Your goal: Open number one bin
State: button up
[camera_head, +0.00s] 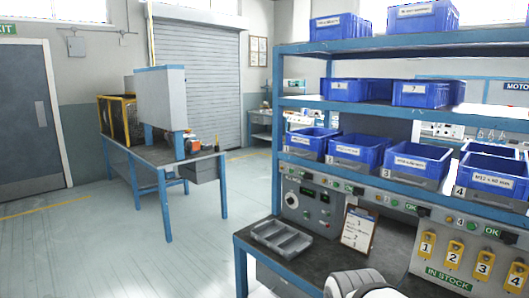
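A row of blue open-topped bins stands on the lower shelf of the blue rack. The leftmost bin (311,146) sits at the left end of the row, and its number is too small to read surely. The bins beside it run rightward to one marked 4 (492,183) at the right. The leftmost bin sits upright in its place on the shelf, and its inside is mostly hidden. My gripper is not in view; a white and grey rounded part of my arm shows at the bottom edge, below and in front of the shelf.
A dark bench top (327,255) under the shelf holds a grey divided tray (281,239) and a clipboard (358,229). A panel (447,274) with numbered yellow tags stands at right. More blue bins fill the upper shelves. A blue table (150,160) stands at left; the floor between is clear.

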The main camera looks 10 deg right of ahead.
aim_at(312, 143)
jog(key=u, duration=0.3)
jog(key=i, duration=1.7)
jog(key=z, duration=0.85)
